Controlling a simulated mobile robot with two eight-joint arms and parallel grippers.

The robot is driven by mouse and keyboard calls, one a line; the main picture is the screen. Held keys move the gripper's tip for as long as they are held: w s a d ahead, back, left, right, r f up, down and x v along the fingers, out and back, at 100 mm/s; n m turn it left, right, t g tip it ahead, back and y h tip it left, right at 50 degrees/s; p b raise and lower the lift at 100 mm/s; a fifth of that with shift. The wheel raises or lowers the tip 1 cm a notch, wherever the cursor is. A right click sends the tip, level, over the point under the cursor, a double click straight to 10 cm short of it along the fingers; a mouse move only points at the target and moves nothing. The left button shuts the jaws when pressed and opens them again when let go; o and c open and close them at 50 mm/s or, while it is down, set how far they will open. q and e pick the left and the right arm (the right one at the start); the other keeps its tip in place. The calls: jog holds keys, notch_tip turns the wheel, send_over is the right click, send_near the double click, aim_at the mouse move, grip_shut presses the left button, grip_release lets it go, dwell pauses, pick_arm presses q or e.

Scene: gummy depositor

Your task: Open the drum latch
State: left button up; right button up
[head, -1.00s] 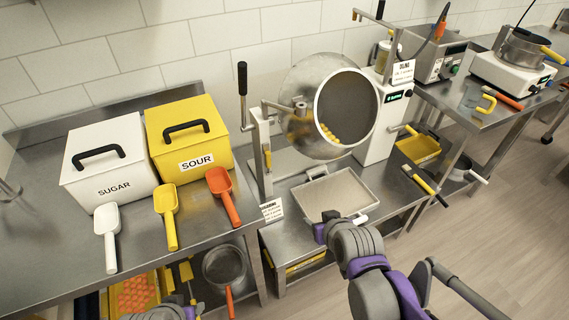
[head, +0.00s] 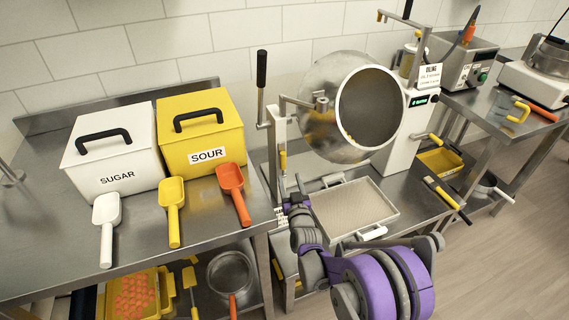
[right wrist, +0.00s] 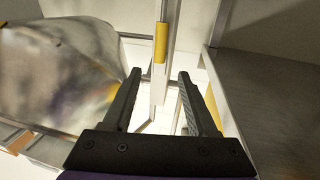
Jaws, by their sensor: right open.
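The drum (head: 385,108) is a shiny metal pan, its open mouth facing the front right. A metal post (head: 281,140) stands at its left and carries a small yellow-handled latch (head: 283,160). In the right wrist view the yellow latch handle (right wrist: 160,42) is upright, just beyond the fingertips and roughly centred between them. My right gripper (right wrist: 160,78) is open and empty; the fingers appear apart from the handle. In the head view my right gripper (head: 296,198) is low beside the post, partly hidden by its own wrist. My left gripper is out of view.
A tray (head: 350,207) lies below the drum, right of my right gripper. A black-handled lever (head: 262,85) rises left of the post. The sugar bin (head: 112,150), sour bin (head: 200,135) and scoops stand on the left table. The drum's curved side (right wrist: 60,70) is close in the right wrist view.

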aim_at(284, 159)
jog(key=w, duration=0.6)
jog(key=w+a, duration=0.1)
jog(key=w, duration=0.2)
jog(key=shift+w+a, duration=0.1)
jog(key=shift+w, duration=0.3)
grip_shut()
dwell(0.9)
